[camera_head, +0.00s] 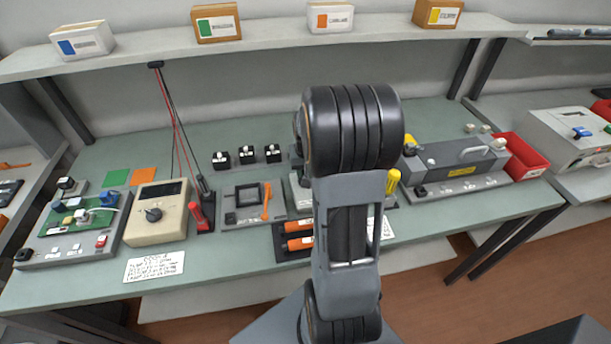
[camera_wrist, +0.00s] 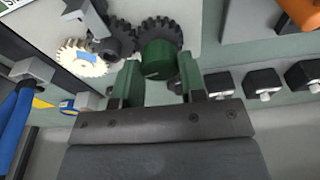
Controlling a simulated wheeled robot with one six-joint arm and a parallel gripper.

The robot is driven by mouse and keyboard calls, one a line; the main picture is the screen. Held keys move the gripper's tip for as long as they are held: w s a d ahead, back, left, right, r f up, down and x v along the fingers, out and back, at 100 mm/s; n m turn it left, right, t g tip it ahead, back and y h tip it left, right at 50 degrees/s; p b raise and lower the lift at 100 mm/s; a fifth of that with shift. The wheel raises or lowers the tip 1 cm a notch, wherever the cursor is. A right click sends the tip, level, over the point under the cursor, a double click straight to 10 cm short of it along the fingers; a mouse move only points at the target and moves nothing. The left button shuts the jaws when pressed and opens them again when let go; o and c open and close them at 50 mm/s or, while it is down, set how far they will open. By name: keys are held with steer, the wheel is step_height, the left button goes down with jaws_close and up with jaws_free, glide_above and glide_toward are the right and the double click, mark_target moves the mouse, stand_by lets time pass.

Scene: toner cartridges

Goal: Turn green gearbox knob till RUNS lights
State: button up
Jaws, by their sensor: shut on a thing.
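In the wrist view the green gearbox knob (camera_wrist: 156,62) sits on a dark gear (camera_wrist: 163,32) on a light grey plate (camera_wrist: 205,14). My gripper (camera_wrist: 160,70) is shut on the knob, one finger at each side. A second dark gear (camera_wrist: 113,42) and a cream gear (camera_wrist: 82,58) lie to the left of it. The knob's top shows a faint line. In the head view my arm hides the gearbox, the knob and my gripper. I cannot make out a lit RUNS lamp in either view.
In the head view a cream meter (camera_head: 158,212) and a grey long machine (camera_head: 455,165) stand on the green bench (camera_head: 225,265). The bench's front strip is mostly clear.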

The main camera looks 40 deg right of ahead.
steer(key=m, duration=0.3)
steer(key=shift+w, duration=0.1)
steer(key=m+b, duration=0.1)
steer(key=m, duration=0.2)
steer(key=shift+m+g+h, duration=0.4)
steer(key=m+b, duration=0.1)
steer(key=m, duration=0.3)
steer(key=shift+f+g, duration=0.1)
steer(key=shift+g, duration=0.2)
steer(key=m, duration=0.3)
steer(key=shift+b, duration=0.35)
steer(key=o, duration=0.8)
steer(key=shift+c, duration=0.2)
